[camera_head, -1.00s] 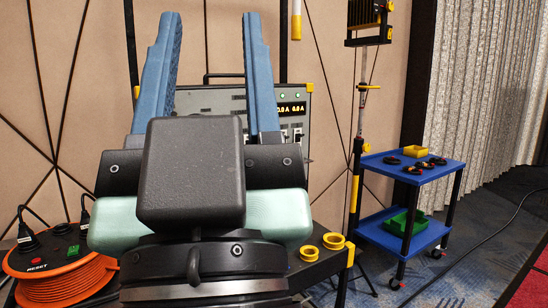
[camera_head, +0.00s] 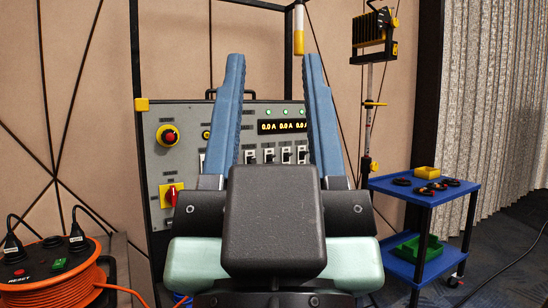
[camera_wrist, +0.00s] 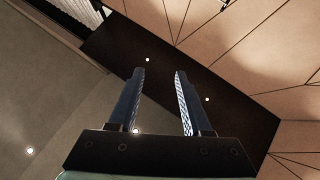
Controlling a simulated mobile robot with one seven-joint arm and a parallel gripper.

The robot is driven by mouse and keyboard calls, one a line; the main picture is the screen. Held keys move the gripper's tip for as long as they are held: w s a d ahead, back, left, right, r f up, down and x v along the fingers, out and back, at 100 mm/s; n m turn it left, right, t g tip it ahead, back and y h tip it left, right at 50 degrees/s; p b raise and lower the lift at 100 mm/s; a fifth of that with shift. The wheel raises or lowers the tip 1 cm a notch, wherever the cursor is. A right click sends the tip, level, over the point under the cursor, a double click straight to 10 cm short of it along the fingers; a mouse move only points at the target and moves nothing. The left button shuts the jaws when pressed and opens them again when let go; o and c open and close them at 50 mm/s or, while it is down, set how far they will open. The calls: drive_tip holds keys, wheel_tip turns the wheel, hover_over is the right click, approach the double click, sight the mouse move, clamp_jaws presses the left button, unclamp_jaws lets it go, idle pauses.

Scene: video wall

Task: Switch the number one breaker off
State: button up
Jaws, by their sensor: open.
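A grey electrical panel (camera_head: 180,155) stands ahead in the head view, partly hidden behind my gripper. A row of small black-and-white breaker switches (camera_head: 269,155) shows between and beside my fingers, below a display reading 0.0 A several times. The number labels are too small to read, so I cannot tell which breaker is number one. My gripper (camera_head: 274,65) is open and empty, fingers pointing up in front of the panel, not visibly touching it. In the wrist view my gripper (camera_wrist: 159,72) faces the ceiling and upper wall, with no panel in sight.
A red emergency button (camera_head: 168,136) and a red rotary switch on yellow (camera_head: 171,195) are on the panel's left. An orange cable reel (camera_head: 62,286) stands at lower left. A blue cart (camera_head: 430,196) and a work light on a stand (camera_head: 375,32) are at right.

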drive_tip(key=shift+r+p, duration=0.4)
drive_tip(key=c, duration=0.5)
wheel_tip(320, 180, up, 23)
drive_tip(key=p, duration=2.3)
clamp_jaws()
drive_tip(key=shift+f, duration=0.2)
drive_tip(key=shift+w, duration=0.1)
